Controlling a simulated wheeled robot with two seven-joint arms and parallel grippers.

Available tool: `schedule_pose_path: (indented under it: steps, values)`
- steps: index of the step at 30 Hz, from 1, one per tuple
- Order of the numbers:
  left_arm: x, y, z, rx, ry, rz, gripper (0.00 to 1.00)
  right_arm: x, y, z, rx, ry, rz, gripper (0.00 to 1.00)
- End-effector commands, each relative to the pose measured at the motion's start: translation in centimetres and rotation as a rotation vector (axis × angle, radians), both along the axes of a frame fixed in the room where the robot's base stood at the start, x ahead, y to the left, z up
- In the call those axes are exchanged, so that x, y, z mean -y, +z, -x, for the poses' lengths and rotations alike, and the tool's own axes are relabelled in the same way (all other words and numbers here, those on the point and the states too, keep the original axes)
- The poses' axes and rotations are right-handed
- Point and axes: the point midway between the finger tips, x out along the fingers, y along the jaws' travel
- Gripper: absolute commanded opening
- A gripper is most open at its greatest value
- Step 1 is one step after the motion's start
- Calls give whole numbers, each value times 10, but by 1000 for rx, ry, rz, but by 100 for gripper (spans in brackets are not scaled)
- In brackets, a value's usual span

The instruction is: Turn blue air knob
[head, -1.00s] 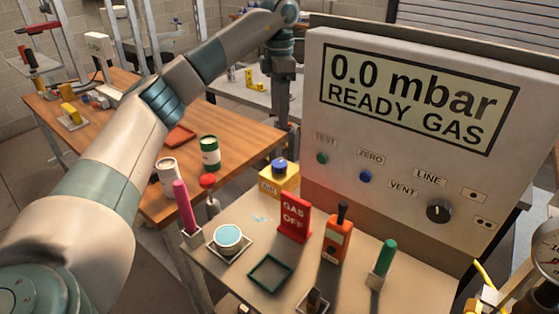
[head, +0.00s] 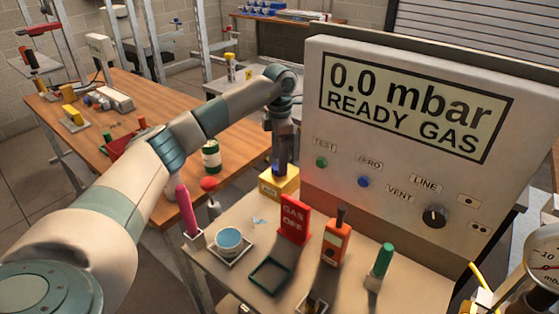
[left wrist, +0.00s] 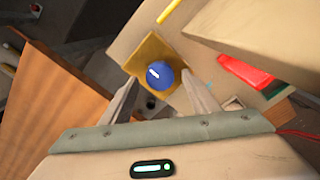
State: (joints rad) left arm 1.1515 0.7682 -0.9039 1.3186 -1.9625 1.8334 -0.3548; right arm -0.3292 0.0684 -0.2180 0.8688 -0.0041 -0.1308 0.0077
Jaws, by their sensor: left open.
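The blue air knob (left wrist: 160,77) with a white mark sits on a yellow box (left wrist: 146,53); the box, labelled AIR, also shows in the head view (head: 278,187) at the back left corner of the small table. My left gripper (head: 280,166) points down right over the knob and mostly hides it in the head view. In the left wrist view my left gripper (left wrist: 163,92) is open, with one finger on each side of the knob. I cannot tell whether the fingers touch it. My right gripper is not in view.
A grey panel (head: 400,150) reading "0.0 mbar READY GAS" stands close to the right of the gripper. A red GAS OFF sign (head: 294,220), an orange device (head: 335,243) and a green-handled item (head: 384,262) stand in front. A wooden bench (head: 150,95) lies to the left.

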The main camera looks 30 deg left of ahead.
Motion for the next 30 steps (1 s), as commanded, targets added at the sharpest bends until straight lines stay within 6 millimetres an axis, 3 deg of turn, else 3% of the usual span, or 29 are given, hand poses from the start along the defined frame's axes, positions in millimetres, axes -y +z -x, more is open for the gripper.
schedule_pose_path:
  steps: [6, 17, 23, 30]
  values:
    - [0, -19, 0, 0, 1, 0, 55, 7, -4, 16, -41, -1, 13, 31]
    - [0, -23, 0, 1, 1, 0, 55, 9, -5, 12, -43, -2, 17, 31]
    - [0, -23, 0, 1, 1, 0, 14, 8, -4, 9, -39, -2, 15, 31]
    - [0, -22, 0, 1, 7, 0, 14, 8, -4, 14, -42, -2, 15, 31]
